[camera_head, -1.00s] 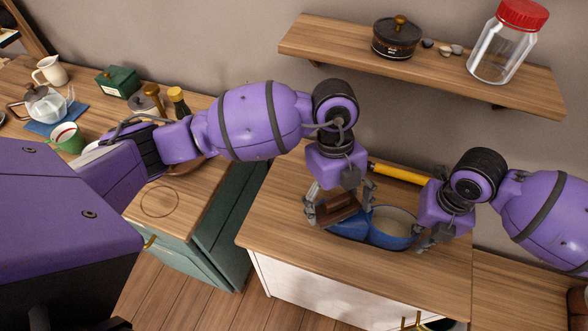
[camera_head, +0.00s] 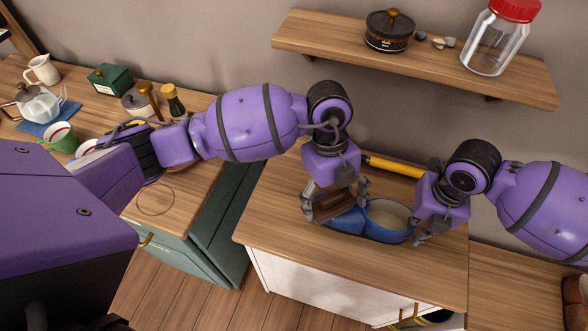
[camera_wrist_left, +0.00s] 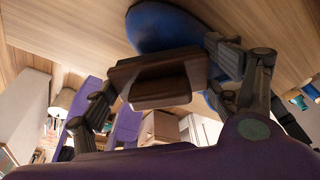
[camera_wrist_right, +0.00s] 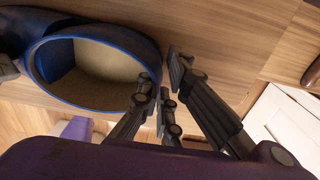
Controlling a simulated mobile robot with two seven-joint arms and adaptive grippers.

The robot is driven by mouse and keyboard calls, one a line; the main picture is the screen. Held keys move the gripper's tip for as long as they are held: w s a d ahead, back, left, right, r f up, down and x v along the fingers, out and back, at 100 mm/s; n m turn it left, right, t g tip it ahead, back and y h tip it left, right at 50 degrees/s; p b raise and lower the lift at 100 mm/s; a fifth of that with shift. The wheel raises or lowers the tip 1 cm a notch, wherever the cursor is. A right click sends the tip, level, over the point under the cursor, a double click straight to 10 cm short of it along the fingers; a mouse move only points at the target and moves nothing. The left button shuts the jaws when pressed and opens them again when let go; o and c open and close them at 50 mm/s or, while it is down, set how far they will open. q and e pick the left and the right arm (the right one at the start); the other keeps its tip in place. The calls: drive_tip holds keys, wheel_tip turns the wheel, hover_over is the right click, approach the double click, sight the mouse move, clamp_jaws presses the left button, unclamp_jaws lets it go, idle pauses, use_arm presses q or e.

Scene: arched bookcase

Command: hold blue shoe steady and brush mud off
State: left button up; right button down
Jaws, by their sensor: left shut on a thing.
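The blue shoe (camera_head: 390,232) lies on the wooden cabinet top, its beige-lined opening toward the right. It also shows in the right wrist view (camera_wrist_right: 105,104) and at the top of the left wrist view (camera_wrist_left: 165,28). My left gripper (camera_head: 335,200) is shut on a brown brush (camera_head: 334,208), which is over the shoe's toe end. The brush fills the jaws in the left wrist view (camera_wrist_left: 160,75); whether its bristles touch the shoe is hidden. My right gripper (camera_head: 422,232) is at the shoe's heel end, fingers apart beside the rim. Mud is not clearly visible.
A yellow cylindrical thing (camera_head: 395,167) lies behind the shoe. A wall shelf (camera_head: 420,70) above holds a dark pot (camera_head: 389,32) and a red-lidded glass jar (camera_head: 497,38). The left counter holds several dishes and a green box (camera_head: 110,79). The cabinet's front left top is clear.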

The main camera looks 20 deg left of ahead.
use_arm(q)
drive_tip(key=shift+s+r, duration=0.25)
drive_tip(key=shift+r, duration=3.8)
use_arm(e)
drive_tip(key=c, duration=1.9)
unclamp_jaws()
drive_tip(key=shift+o, duration=0.2)
drive_tip(key=shift+r, duration=0.1)
wheel_tip(320, 180, up, 12)
use_arm(q)
drive_tip(key=shift+s+f, duration=0.1)
use_arm(e)
drive_tip(key=shift+s+d, duration=0.1)
